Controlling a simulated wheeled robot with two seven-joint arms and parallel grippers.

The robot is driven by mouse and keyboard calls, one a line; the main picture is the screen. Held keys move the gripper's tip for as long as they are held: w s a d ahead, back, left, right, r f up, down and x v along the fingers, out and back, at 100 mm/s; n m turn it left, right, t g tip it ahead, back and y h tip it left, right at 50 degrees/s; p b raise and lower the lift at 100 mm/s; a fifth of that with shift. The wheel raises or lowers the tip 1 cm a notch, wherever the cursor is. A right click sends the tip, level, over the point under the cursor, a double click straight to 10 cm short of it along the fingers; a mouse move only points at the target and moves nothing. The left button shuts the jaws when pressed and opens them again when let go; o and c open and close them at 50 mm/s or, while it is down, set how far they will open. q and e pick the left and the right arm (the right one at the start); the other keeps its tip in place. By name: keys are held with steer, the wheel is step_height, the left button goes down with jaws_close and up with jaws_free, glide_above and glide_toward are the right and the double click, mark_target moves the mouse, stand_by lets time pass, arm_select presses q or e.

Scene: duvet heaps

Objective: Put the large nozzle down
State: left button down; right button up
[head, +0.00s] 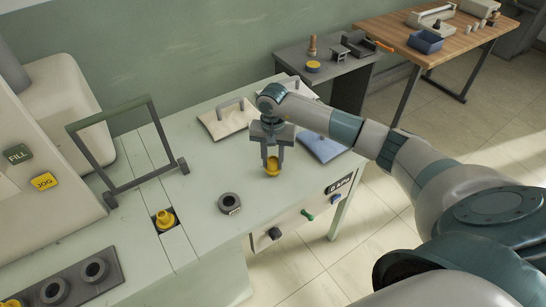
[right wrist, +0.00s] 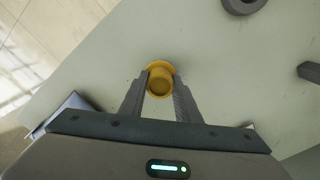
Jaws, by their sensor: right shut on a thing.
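A yellow flanged nozzle (head: 272,168) is between the fingers of my right gripper (head: 272,164), which is shut on it and points down over the pale green bench (head: 215,175). It also shows in the right wrist view (right wrist: 160,82), at the tips of the two grey fingers (right wrist: 160,88). It is at or just above the bench top; I cannot tell whether it touches. Another yellow nozzle (head: 165,219) sits in a dark square opening in the bench to the left. My left gripper is not in view.
A dark ring (head: 231,203) lies front-left of my right gripper. A beige duvet (head: 228,120) with a grey handle is behind, and a blue one (head: 323,148) lies to the right. A grey rack with round holes (head: 72,283) is front left. A raised frame (head: 120,165) stands farther left.

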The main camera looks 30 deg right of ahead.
mark_target(273, 160)
steer(key=shift+f+b, duration=0.2)
steer(key=shift+b, duration=0.1)
steer(key=o, duration=1.1)
steer(key=shift+c, duration=0.2)
steer(key=shift+r, duration=0.3)
steer(key=shift+r, duration=0.3)
step_height(273, 160, up, 11)
steer(key=b, duration=0.4)
steer(key=shift+r, duration=0.1)
